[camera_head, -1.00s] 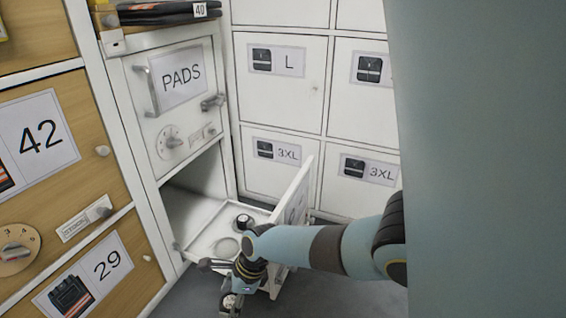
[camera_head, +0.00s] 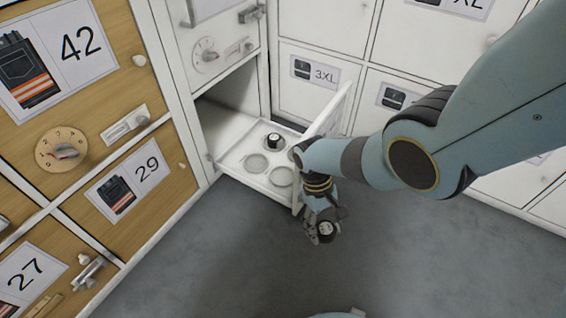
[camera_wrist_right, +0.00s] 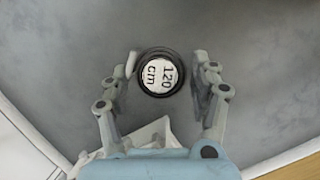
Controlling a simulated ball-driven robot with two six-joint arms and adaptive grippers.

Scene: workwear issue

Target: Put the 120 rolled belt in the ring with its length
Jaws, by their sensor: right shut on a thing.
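My right gripper (camera_head: 320,232) is shut on the 120 rolled belt (camera_head: 326,228), a dark coil with a white end. The wrist view shows the belt (camera_wrist_right: 160,74) between my right fingers (camera_wrist_right: 166,76), its "120 cm" label facing the camera. In the head view the belt shows over the floor, in front of the open white tray (camera_head: 233,158) in the low compartment. The tray has an empty ring at the left (camera_head: 257,163) and another in front (camera_head: 282,177). A dark rolled belt (camera_head: 274,141) stands at the back. Ring labels are not readable. My left gripper is not in view.
A white door (camera_head: 338,112) stands open at the tray's right side, close to my right arm. White 3XL lockers (camera_head: 324,74) stand behind. The grey floor (camera_head: 210,265) in front is clear.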

